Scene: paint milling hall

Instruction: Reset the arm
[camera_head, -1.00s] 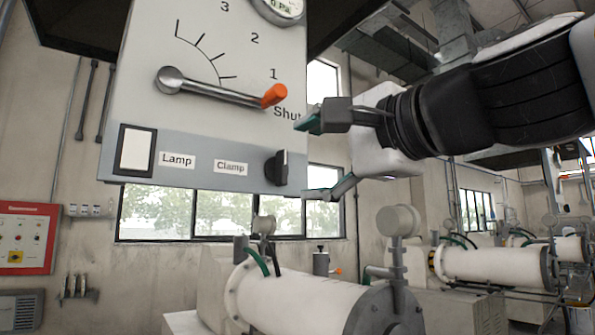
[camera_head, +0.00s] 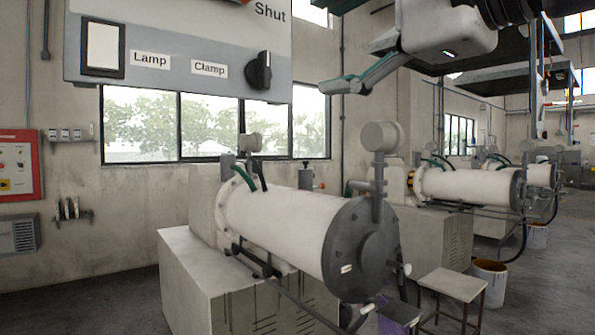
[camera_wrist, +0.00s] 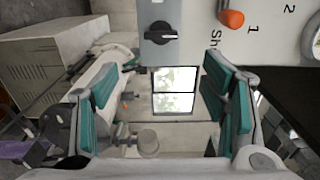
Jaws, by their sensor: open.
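My gripper (camera_wrist: 160,98) is open and empty, its two teal-padded fingers spread wide in the wrist view. In the head view my arm comes in at the upper right, and one lower finger shows right of the control panel (camera_head: 190,75), apart from it. The panel's upper part is cut off by the top edge there. In the wrist view the panel lies beyond the fingers, turned on its side, with an orange-tipped lever (camera_wrist: 231,18) near the "1" and "Shut" marks and a black clamp knob (camera_wrist: 160,33). The knob also shows in the head view (camera_head: 258,70).
A white mill cylinder (camera_head: 290,225) with a dark end cap stands on a grey base below the panel. A stool (camera_head: 452,284) and a bucket (camera_head: 489,285) stand to the right. More mills (camera_head: 465,187) line the back. A red box (camera_head: 18,165) hangs on the left wall.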

